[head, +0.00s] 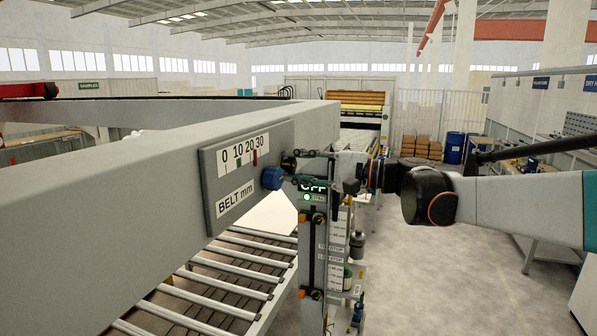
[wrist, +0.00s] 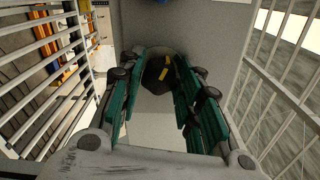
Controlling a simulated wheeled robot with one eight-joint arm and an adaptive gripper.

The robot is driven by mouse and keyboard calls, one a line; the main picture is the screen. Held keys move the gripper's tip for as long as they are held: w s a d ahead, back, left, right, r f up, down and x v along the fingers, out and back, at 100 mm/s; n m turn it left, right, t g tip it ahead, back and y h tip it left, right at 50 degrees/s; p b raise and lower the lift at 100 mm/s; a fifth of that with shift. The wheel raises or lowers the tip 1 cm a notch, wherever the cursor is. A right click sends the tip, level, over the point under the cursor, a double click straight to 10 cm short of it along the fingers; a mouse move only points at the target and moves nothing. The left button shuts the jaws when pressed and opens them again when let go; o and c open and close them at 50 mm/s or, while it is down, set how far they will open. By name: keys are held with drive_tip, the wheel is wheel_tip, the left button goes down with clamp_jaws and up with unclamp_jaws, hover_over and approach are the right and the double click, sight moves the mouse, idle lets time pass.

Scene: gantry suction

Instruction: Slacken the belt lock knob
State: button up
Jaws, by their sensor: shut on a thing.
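A dark knob (wrist: 157,76) with a yellow mark sits between my gripper's two green-padded fingers in the wrist view. My gripper (wrist: 158,68) is shut on it, with a finger on each side. In the head view the dark knob (head: 289,162) shows small at the right end of the belt plate (head: 223,203), and my gripper (head: 298,166) reaches it from the right. A blue knob (head: 272,178) is just left of and below the dark knob.
A long grey gantry beam (head: 110,165) carries the plate. A roller conveyor (head: 215,285) runs below it. An upright post (head: 313,250) with a lit "OFF" display (head: 313,187) stands close below my gripper. Open floor (head: 440,250) lies to the right.

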drive_tip(key=shift+n, duration=0.5)
drive_tip(key=o, duration=1.1)
drive_tip(key=v, duration=1.2)
